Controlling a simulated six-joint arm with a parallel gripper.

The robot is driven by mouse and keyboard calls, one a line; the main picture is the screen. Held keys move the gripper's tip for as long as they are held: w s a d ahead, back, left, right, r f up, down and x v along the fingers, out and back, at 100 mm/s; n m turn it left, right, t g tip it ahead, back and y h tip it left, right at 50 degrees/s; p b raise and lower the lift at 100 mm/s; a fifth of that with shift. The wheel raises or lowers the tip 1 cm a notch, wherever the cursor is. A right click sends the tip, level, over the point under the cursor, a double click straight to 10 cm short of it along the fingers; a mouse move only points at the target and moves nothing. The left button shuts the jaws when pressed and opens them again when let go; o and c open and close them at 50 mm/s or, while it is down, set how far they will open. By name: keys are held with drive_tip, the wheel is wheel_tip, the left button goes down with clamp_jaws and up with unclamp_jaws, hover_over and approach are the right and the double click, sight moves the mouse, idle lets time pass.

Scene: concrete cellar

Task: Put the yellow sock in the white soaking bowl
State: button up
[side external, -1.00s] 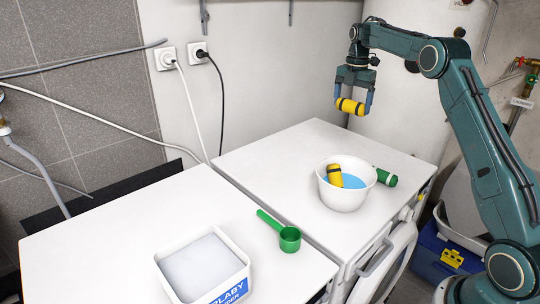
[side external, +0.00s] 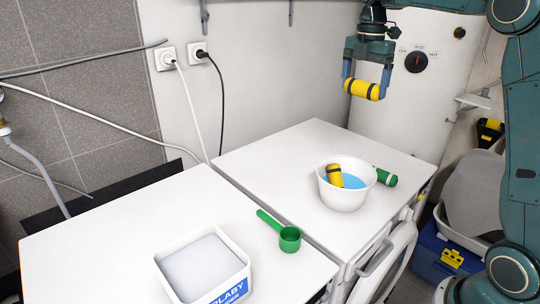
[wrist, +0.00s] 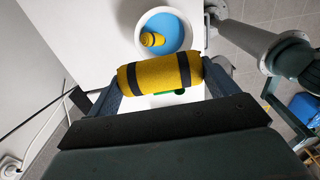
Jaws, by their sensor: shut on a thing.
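My gripper (side external: 364,90) is shut on a rolled yellow sock (side external: 361,90) with dark bands, held level in the air above the far side of the right-hand white top. The held sock also fills the middle of the wrist view (wrist: 160,75). The white soaking bowl (side external: 345,198) stands on that top, lower and nearer the camera than my gripper. Another yellow roll with a dark band (side external: 335,175) leans in the blue liquid inside the bowl. The bowl shows beyond the held sock in the wrist view (wrist: 190,22).
A green roll (side external: 386,177) lies right behind the bowl. A green scoop (side external: 283,235) and a white powder box (side external: 203,265) are on the left-hand top. The back of the right-hand top is bare. A white tank (side external: 400,110) stands behind.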

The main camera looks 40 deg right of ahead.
drive_tip(key=shift+s+a+r, duration=0.15)
drive_tip(key=shift+s+a, duration=0.1)
drive_tip(key=shift+s, duration=0.05)
wheel_tip(320, 180, down, 16)
idle(0.6)
drive_tip(key=shift+f, duration=2.05)
drive_tip(key=shift+f, duration=0.55)
drive_tip(key=o, duration=0.8)
